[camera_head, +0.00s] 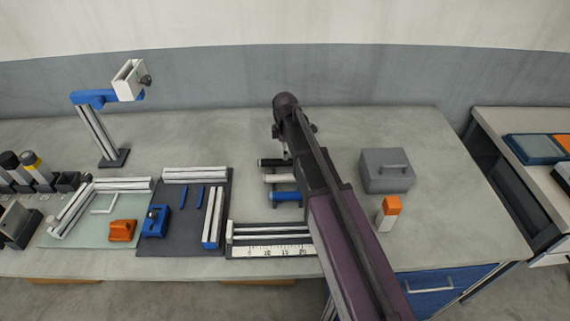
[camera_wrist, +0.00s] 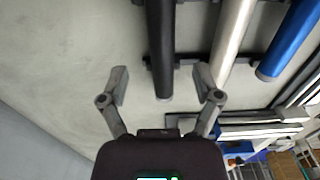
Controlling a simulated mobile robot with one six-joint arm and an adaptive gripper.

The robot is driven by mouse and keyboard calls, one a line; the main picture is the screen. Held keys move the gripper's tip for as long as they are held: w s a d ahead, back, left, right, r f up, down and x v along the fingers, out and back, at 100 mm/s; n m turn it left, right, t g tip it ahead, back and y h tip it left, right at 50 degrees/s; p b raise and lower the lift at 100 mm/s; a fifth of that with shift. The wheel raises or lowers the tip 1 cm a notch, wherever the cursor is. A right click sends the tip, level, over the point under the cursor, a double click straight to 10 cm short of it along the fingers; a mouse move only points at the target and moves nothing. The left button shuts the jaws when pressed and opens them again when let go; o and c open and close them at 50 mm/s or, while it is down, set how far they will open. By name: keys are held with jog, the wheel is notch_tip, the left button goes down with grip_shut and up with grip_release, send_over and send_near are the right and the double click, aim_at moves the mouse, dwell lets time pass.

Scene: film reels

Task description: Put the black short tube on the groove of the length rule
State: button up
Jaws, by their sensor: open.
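The black short tube (camera_head: 270,162) lies at the back of a small rack, partly hidden by my arm. In the wrist view the black tube (camera_wrist: 160,48) has its near end between my two finger lines, with space on both sides. My gripper (camera_wrist: 163,78) is open and empty. In the head view its fingers are mostly hidden behind my arm. The length rule (camera_head: 270,251) lies at the table's front edge, with numbers on its front strip and metal rails behind. My arm covers its right end.
A silver tube (camera_head: 277,178) and a blue tube (camera_head: 286,196) lie beside the black one. A grey box (camera_head: 387,170) and an orange-topped block (camera_head: 388,214) stand to the right. A dark mat (camera_head: 180,234) with rails lies left.

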aim_at(286, 162)
jog(key=shift+f, duration=0.15)
jog(key=shift+s+d+f+b, duration=0.1)
jog(key=shift+d+f+b, duration=0.05)
jog(key=shift+f+b, duration=2.4)
jog(key=shift+r, duration=0.1)
grip_shut()
